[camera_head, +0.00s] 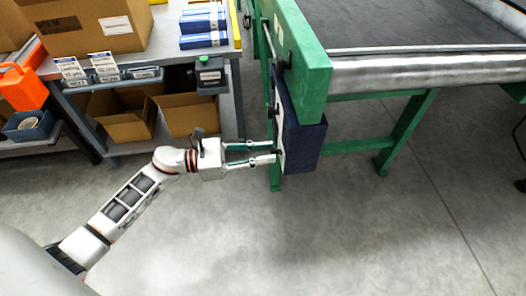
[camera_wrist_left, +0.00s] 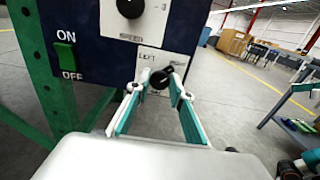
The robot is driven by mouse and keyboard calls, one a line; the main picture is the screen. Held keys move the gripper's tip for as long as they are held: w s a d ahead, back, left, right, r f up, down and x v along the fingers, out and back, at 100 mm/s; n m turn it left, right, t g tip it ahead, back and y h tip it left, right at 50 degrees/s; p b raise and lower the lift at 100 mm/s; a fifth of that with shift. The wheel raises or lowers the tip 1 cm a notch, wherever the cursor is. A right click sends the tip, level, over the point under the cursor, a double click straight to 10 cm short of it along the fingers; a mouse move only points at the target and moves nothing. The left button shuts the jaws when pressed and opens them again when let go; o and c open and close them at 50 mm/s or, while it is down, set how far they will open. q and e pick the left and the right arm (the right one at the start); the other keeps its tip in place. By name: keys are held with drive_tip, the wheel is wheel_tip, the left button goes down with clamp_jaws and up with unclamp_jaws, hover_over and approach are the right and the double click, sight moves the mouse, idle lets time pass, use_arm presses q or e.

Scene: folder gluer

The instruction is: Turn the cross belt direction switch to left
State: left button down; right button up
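The cross belt direction switch (camera_wrist_left: 160,79) is a small black round knob on a white plate with LEFT printed at its upper left, low on a dark blue control box (camera_wrist_left: 90,35). The label on its right is partly hidden. In the head view the control box (camera_head: 304,130) hangs on the green conveyor frame. My left gripper (camera_head: 276,151) reaches the box's left face. In the wrist view its fingertips (camera_wrist_left: 160,90) are apart, one on each side of the knob; I cannot tell whether they touch it. My right gripper is not in view.
A larger black knob (camera_wrist_left: 130,7) and a green ON/OFF switch (camera_wrist_left: 65,56) sit on the same box. A green conveyor (camera_head: 306,58) stands above and behind it. A shelf table (camera_head: 165,48) with cardboard boxes stands at left. The floor (camera_head: 380,230) in front is clear.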

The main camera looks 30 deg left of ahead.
use_arm(q)
drive_tip(key=shift+n, duration=0.3)
drive_tip(key=n+p, duration=0.3)
drive_tip(key=n, duration=1.4)
drive_tip(key=shift+w+a+p, duration=0.1)
drive_tip(key=shift+w+p, duration=0.05)
drive_tip(key=shift+p, duration=0.15)
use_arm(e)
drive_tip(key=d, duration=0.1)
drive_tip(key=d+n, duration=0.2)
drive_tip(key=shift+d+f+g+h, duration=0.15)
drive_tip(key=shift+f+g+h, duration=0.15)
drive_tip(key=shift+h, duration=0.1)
use_arm(q)
drive_tip(key=shift+f, duration=0.1)
drive_tip(key=shift+n, duration=0.3)
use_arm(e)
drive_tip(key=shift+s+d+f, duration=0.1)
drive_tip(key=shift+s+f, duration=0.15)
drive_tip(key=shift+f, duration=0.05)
